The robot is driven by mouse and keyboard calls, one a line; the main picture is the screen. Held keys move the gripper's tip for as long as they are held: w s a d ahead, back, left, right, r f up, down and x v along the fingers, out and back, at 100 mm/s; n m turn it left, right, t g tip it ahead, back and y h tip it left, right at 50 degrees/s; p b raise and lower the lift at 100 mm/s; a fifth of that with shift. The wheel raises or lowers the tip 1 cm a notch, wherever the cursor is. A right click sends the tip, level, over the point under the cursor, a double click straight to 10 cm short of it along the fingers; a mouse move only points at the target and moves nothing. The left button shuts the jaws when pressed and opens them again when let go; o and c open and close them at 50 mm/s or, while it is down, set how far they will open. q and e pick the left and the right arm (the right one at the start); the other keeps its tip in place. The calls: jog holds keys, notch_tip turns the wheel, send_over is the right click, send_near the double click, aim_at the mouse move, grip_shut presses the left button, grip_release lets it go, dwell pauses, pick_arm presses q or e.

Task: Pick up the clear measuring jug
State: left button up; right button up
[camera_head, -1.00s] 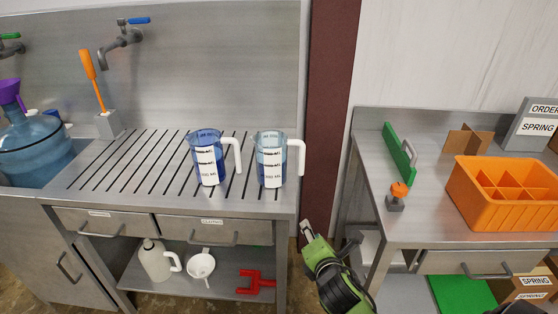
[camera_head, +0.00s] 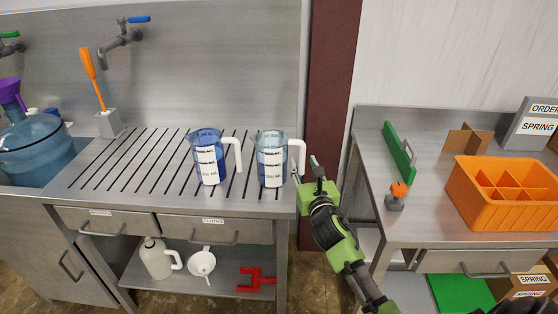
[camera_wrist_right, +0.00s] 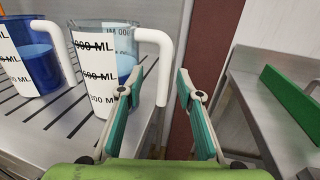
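The clear measuring jug (camera_head: 270,170) stands upright on the slotted drainboard, the right one of two jugs. It has a white label, a white handle on its right side and bluish liquid inside. It also shows in the right wrist view (camera_wrist_right: 98,75). The other jug, blue-tinted (camera_head: 209,166), stands to its left. My right gripper (camera_head: 306,172) is open beside the clear jug's handle. In the right wrist view the handle appears between the open fingertips (camera_wrist_right: 160,80); I cannot tell if it lies fully between them in depth. My left gripper is not in view.
The slotted drainboard (camera_head: 130,160) has free room left of the jugs. A brown post (camera_head: 330,80) stands behind my right arm. A second table at right holds a green board (camera_head: 398,152), an orange divided crate (camera_head: 500,212) and an orange-topped part (camera_head: 396,195).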

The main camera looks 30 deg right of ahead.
aim_at(303, 157)
jog(key=shift+d+f+p+x, duration=0.15)
jog(key=shift+p+x, duration=0.1)
jog(key=shift+x, duration=1.15)
jog(key=shift+d+f+p+x, duration=0.1)
jog(key=shift+d+p+x, duration=0.15)
jog(key=shift+x, duration=1.15)
jog(key=shift+s+a, duration=0.1)
jog(key=shift+s, duration=0.05)
grip_shut()
jog(key=shift+r, duration=0.2)
